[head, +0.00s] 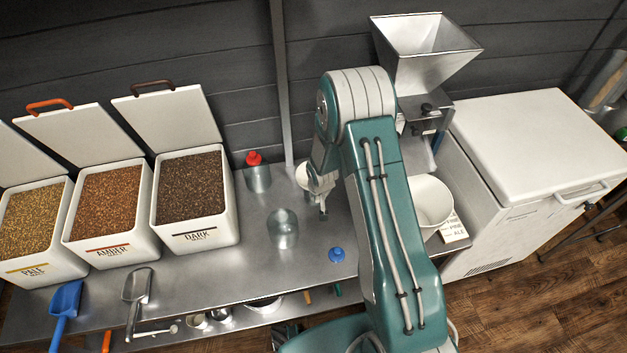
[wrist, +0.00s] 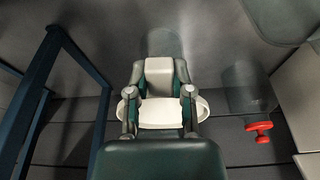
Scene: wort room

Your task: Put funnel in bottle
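The white funnel (head: 303,176) is at my gripper (head: 321,196), above the back part of the steel counter. In the wrist view its pale rim (wrist: 160,115) spans across and shows outside both fingers of my gripper (wrist: 160,78). The fingers are closed in around it, and they hide part of it. A clear bottle (head: 283,230) stands open on the counter, in front and to the left of my gripper. It shows faintly in the wrist view (wrist: 163,42), beyond the fingertips. The funnel is apart from the bottle.
A red-capped bottle (head: 257,174) stands at the back left. A blue stopper (head: 337,254) lies near the front. Grain bins (head: 195,238) and scoops (head: 137,290) occupy the left. A mill (head: 420,60) and white bucket (head: 431,200) stand right.

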